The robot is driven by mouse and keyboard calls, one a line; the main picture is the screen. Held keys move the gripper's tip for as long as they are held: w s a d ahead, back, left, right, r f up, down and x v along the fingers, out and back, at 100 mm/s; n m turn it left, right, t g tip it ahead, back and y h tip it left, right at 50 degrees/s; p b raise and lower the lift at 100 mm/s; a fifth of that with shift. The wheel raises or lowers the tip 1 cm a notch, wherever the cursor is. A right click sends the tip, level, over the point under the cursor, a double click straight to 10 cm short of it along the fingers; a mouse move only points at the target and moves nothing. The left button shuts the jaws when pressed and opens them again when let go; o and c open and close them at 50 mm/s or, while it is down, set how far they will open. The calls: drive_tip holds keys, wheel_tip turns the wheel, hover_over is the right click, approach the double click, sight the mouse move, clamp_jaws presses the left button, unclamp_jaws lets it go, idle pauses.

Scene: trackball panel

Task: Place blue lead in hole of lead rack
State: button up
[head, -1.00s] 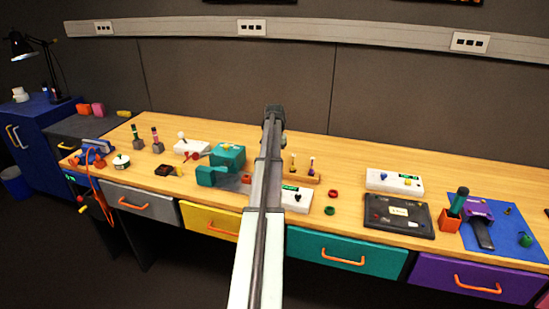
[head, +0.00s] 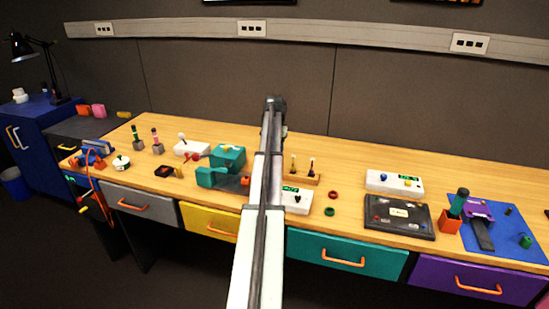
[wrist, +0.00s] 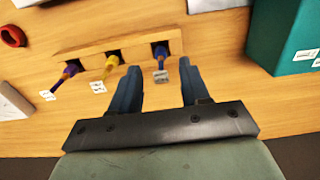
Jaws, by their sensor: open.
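The wooden lead rack (wrist: 135,44) runs across the upper part of the wrist view, with leads at its three dark holes. The right lead (wrist: 160,52) looks blue-violet and has a white tag below it. A yellow lead (wrist: 110,65) is at the middle hole and a purple one (wrist: 70,71) at the left hole. I cannot tell how deep each sits. My gripper (wrist: 159,67) is open, with its fingertips on either side of the right lead, not visibly touching it.
A teal box (wrist: 285,38) stands close to the right in the wrist view. A red ring (head: 333,195) and a green ring (head: 329,211) lie beside the rack. A white panel (head: 298,202) is in front of it. The wood behind the rack is clear.

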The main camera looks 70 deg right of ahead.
wheel_tip(320, 180, up, 8)
idle(0.4)
drive_tip(key=shift+r, duration=0.1)
